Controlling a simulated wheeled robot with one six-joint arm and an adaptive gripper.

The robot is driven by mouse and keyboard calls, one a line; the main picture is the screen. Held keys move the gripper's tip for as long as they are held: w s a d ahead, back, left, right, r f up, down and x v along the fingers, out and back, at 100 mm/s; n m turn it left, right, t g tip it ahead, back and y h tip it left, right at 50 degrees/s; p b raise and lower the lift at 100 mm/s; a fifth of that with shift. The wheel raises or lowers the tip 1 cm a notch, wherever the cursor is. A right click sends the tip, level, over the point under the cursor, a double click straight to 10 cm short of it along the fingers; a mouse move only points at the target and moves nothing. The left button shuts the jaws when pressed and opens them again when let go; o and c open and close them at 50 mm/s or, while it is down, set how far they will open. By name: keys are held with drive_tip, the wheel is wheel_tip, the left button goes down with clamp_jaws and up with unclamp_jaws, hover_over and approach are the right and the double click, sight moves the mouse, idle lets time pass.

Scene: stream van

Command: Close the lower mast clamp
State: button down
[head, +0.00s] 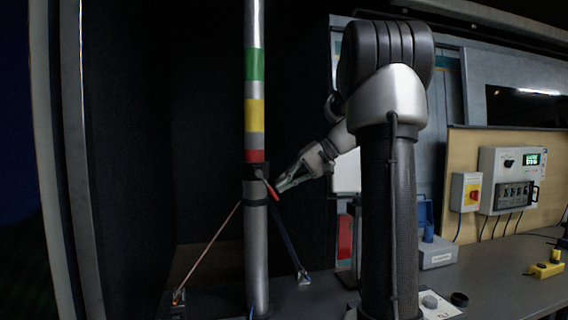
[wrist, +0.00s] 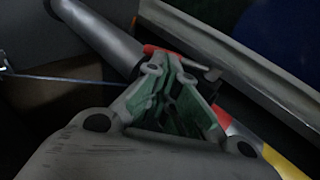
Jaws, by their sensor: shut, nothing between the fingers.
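The mast (head: 257,240) stands upright at centre left in the head view, with green, yellow and red bands above a dark clamp collar (head: 255,172). A red lever (head: 271,189) slants down and right from the collar. My gripper (head: 280,187) is beside the lever, to the right of the mast, with its fingers shut and empty. In the wrist view the mast (wrist: 98,30) runs diagonally behind my gripper (wrist: 166,62). The red lever (wrist: 152,49) shows just beyond the fingertips. Whether they touch it, I cannot tell. The fingers hide part of the clamp.
An orange strap (head: 210,246) and a dark blue strap (head: 288,242) run from the mast down to floor anchors. A control box (head: 513,163) and a switch box (head: 466,192) are on the right wall. A bench (head: 490,282) runs below them.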

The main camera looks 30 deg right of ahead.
sight(275, 194)
drive_tip(key=shift+t+y, duration=0.4)
drive_tip(key=shift+y, duration=0.5)
drive_tip(key=shift+w+a+f, duration=0.2)
drive_tip(key=shift+a+f, duration=0.45)
drive_tip(key=shift+f, duration=0.2)
drive_tip(key=shift+w+a+f, duration=0.15)
drive_tip(key=shift+a+f, duration=0.45)
drive_tip(key=shift+f, duration=0.25)
